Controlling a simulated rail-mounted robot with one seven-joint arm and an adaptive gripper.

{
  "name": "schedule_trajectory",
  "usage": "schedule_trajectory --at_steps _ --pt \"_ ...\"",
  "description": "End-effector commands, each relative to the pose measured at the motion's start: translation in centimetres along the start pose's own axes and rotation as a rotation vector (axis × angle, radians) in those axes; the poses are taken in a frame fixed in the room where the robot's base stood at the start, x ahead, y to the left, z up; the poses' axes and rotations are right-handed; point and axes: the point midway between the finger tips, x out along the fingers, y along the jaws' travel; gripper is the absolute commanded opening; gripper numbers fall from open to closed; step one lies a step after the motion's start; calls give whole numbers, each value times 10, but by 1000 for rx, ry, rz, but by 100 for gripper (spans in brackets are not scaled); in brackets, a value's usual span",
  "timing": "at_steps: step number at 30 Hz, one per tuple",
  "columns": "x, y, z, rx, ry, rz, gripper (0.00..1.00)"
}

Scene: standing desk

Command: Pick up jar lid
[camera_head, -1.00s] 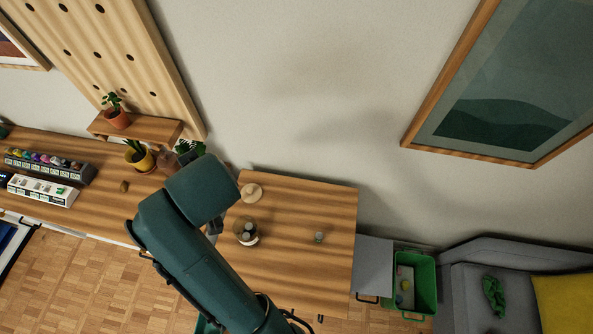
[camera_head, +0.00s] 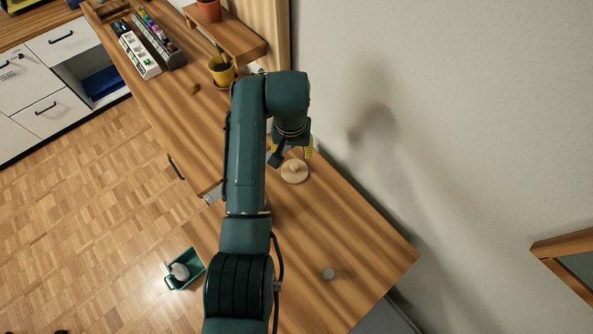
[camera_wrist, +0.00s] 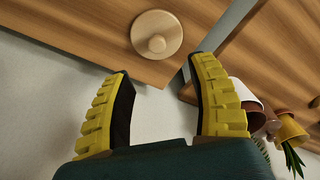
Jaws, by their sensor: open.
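The jar lid (camera_head: 294,171) is a round, light wooden disc with a small knob on top. It lies flat on the wooden desk (camera_head: 355,240), near the desk's back edge. The lid also shows in the wrist view (camera_wrist: 156,35), beyond the fingertips and slightly left of the middle. My gripper (camera_head: 291,155) hangs just behind and above the lid in the head view, partly hidden by my arm. In the wrist view its two yellow fingers (camera_wrist: 160,78) are spread wide with nothing between them. The jar is not visible in the head view, where my arm covers part of the desk.
A yellow plant pot (camera_head: 221,72) stands on the left desk, and pots and a white cup (camera_wrist: 249,92) show at right in the wrist view. The desk right of the lid is clear.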

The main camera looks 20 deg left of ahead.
Motion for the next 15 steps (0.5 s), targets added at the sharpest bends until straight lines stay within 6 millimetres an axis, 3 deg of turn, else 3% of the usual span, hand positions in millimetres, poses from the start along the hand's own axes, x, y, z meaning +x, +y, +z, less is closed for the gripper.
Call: schedule_trajectory --at_steps 3,11,15 --pt "29 0 1 1 -2 0 58" --pt "60 1 2 1 0 0 58" --pt "86 3 5 1 -1 0 58"
